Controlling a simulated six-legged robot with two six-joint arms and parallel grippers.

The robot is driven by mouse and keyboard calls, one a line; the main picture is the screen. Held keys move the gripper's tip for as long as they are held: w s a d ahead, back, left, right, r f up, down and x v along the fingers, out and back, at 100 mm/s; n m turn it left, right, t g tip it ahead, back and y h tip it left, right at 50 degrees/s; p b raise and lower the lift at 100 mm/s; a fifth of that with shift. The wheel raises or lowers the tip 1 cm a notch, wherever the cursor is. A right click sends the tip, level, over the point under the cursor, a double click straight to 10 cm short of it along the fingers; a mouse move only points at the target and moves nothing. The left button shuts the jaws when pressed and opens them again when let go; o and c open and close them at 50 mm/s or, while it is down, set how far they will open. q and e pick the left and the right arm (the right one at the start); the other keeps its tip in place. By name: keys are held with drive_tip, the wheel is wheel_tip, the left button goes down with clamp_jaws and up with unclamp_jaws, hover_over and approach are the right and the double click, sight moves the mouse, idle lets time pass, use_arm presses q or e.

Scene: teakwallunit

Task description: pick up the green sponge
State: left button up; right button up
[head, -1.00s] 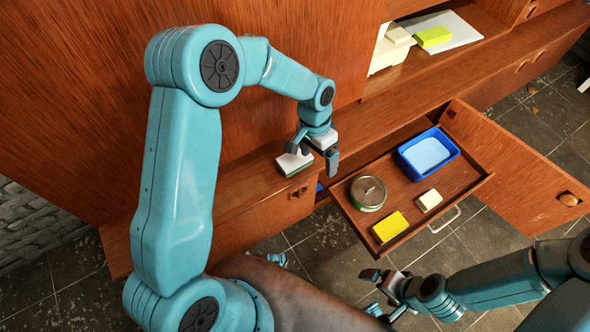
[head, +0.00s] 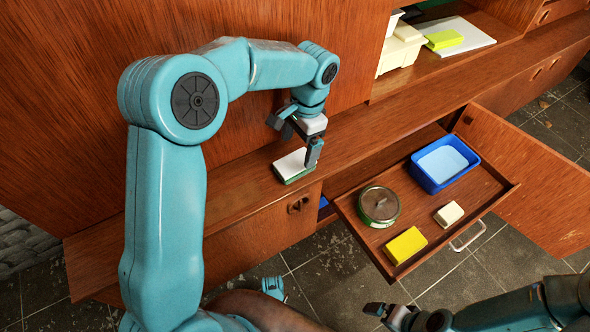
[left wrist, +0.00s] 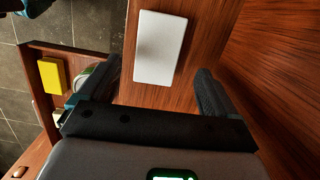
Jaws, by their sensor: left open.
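The green sponge (head: 293,166) lies flat on the wooden ledge, with a white top and a dark green lower layer. Only its white top (left wrist: 160,47) shows in the left wrist view, between and ahead of the fingers. My left gripper (head: 293,137) is open and empty, pointing down just above the sponge and apart from it. Its two fingers also show in the left wrist view (left wrist: 155,75). My right gripper (head: 388,313) is low at the bottom of the head view, away from the sponge; its jaw opening is unclear.
An open drawer (head: 462,213) holds a blue tub (head: 419,179), a round green tin (head: 379,204), a yellow block (head: 405,245) and a cream block (head: 449,213). A yellow-green block (head: 444,39) lies on a white board at the upper right. The wall panel rises close behind the sponge.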

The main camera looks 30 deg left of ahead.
sight(295, 162)
use_arm(q)
drive_tip(key=f+b, duration=0.1)
drive_tip(key=f, duration=0.2)
drive_tip(key=s+f+b, duration=0.1)
drive_tip(key=f+b, duration=0.1)
drive_tip(key=shift+s+a+f, duration=0.15)
drive_tip(key=shift+s+f, duration=0.05)
drive_tip(key=shift+f, duration=0.2)
drive_tip(key=shift+r, duration=0.1)
drive_tip(key=c, duration=1)
